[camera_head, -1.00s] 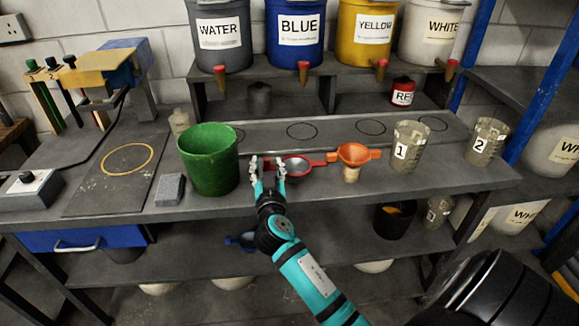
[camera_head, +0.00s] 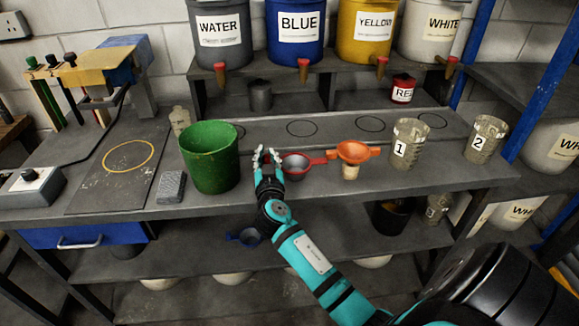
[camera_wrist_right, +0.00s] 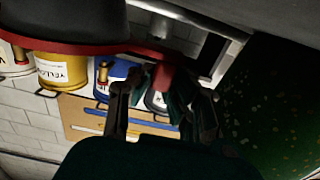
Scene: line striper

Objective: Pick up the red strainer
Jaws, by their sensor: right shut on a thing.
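The red strainer (camera_head: 297,166), a grey bowl with a red rim and handle, is on or just above the workbench, right of the green bucket. I cannot tell if it is clear of the surface. My right gripper (camera_head: 267,155) is shut on its handle, which points left. In the right wrist view the strainer's dark bowl (camera_wrist_right: 60,18) fills the upper left. Its red handle end (camera_wrist_right: 163,78) lies between the fingers of my right gripper (camera_wrist_right: 162,95). My left gripper is not in view.
A green bucket (camera_head: 209,158) stands close left of my right gripper. Clear cups marked 1 (camera_head: 408,145) and 2 (camera_head: 486,140) stand farther right. A shelf with labelled paint buckets is behind.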

